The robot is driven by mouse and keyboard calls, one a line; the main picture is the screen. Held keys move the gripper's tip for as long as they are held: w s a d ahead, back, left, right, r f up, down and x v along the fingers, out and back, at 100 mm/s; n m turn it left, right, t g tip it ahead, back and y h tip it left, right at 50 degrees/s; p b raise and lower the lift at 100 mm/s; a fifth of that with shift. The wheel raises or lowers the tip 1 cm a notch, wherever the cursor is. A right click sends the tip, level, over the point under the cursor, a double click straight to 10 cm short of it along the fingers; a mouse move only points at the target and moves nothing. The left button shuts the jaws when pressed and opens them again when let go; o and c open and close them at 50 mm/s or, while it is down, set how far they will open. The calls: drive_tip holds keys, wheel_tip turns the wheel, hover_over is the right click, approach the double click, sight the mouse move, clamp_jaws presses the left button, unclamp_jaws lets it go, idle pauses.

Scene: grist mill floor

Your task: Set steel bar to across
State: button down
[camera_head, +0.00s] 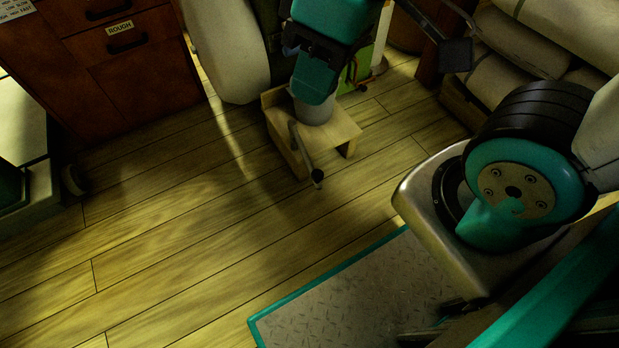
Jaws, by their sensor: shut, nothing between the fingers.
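A steel bar (303,152) shows at the front of a small pale wooden stand (340,131) on the floor, near the top middle. The bar slopes steeply down and slightly right from the stand's top edge, ending in a dark knob. It is neither level nor fully upright in the picture. A grey round part (312,109) shows above the stand's top, with a teal part that looks like my arm just above it. Whether the grey part belongs to the stand or to my arm, I cannot tell. I cannot make out my gripper's fingers.
Wooden drawers (131,70) with a "ROUGH" label stand at the left. Pale sacks (228,50) stand behind the stand, and more sacks (510,55) lie stacked at the right. A dark flat paddle-like piece (456,55) hangs at the upper right. The plank floor (180,220) is clear.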

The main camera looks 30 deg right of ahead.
drive_tip(key=w+a+f+n+g+h+p, duration=0.1)
drive_tip(key=w+a+f+n+h, duration=0.25)
drive_tip(key=f, duration=0.25)
drive_tip(key=w+a+f+n+g+h+p, duration=0.1)
drive_tip(key=w+a+f+n+h, duration=0.1)
drive_tip(key=w+f, duration=0.4)
wheel_tip(320, 180, down, 21)
drive_tip(key=s+a+n+t+h+p, duration=0.1)
drive_tip(key=s+n+t+h, duration=0.1)
drive_tip(key=n+t+h, duration=0.2)
drive_tip(key=n+h, duration=0.3)
drive_tip(key=n, duration=0.1)
drive_tip(key=shift+s+n+t+h, duration=0.2)
drive_tip(key=shift+n+t+h, duration=0.1)
drive_tip(key=shift+n+h, duration=0.05)
drive_tip(key=d+r+b+x, duration=0.2)
drive_tip(key=b+x, duration=0.2)
drive_tip(key=x, duration=0.8)
drive_tip(key=shift+w+d+f+b, duration=0.2)
drive_tip(key=shift+w+b, duration=0.1)
